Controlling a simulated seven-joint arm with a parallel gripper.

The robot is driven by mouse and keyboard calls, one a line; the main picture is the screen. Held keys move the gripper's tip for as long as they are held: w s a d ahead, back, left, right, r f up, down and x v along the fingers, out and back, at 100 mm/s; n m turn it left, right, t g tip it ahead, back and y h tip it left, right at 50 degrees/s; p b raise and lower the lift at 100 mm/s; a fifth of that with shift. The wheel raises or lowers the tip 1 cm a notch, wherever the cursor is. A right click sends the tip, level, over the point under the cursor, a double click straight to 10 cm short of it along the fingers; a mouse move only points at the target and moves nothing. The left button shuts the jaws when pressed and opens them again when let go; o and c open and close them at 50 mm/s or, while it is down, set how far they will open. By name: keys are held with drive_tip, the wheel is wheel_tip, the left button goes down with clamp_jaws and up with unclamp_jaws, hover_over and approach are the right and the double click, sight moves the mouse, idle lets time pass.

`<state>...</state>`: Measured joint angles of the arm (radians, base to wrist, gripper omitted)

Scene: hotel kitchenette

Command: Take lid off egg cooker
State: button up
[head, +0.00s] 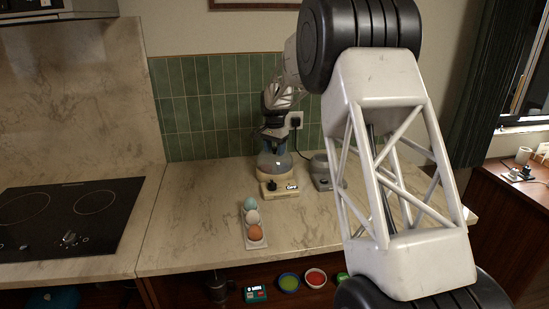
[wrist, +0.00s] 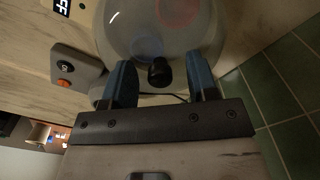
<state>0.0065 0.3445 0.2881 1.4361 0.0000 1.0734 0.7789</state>
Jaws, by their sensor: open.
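The egg cooker stands at the back of the counter, with a cream base (head: 279,190) and a clear domed lid (head: 268,168). In the wrist view the clear lid (wrist: 125,35) fills the top middle, with a dark round knob (wrist: 159,73) on it. My gripper (head: 273,149) is right above the lid in the head view. In the wrist view my gripper's two blue fingers (wrist: 160,78) are apart, one on each side of the knob. The knob sits between them, with visible gaps on both sides. The lid appears to be on the base.
A tray (head: 257,244) of eggs lies in front of the cooker. A grey appliance (head: 321,173) stands close on its right, partly behind my arm. The green tiled wall (head: 205,105) is close behind. A black hob (head: 60,220) is at left; the counter between is clear.

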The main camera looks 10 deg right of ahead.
drive_tip(key=shift+c, duration=0.4)
clamp_jaws()
